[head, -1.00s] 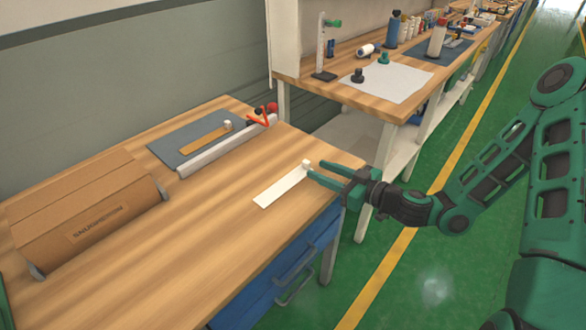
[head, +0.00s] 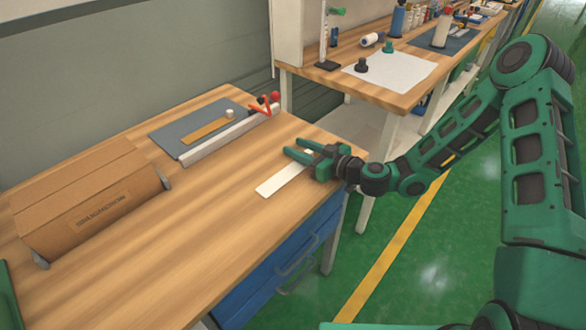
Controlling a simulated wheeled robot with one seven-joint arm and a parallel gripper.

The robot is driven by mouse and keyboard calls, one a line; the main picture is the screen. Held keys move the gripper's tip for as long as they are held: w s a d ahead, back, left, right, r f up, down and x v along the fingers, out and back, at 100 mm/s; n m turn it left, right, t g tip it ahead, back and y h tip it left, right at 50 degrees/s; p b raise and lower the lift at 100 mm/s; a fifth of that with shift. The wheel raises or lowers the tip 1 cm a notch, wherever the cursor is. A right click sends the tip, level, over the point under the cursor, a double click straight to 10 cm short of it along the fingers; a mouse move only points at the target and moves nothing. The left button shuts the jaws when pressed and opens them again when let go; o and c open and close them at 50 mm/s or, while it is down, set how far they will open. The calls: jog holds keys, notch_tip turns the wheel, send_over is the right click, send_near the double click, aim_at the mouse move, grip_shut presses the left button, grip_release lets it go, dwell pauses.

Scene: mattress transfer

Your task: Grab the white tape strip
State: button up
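The white tape strip (head: 279,183) lies flat on the wooden table near its right edge. Its far end, where a small white knob stood in the earlier view, is now mostly covered by my gripper (head: 293,147). My gripper is low over that far end, its fingers pointing left. The two green fingers are apart, with a gap between them. A little white shows between the fingers near the palm; I cannot tell whether they touch it.
A grey mat (head: 190,132) with a tan strip (head: 206,130), a white bar (head: 228,137) and red-handled tool (head: 265,105) are at the back. A second bench (head: 350,45) stands behind.

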jog(key=shift+c, duration=0.2)
grip_shut()
jog(key=shift+r, duration=0.1)
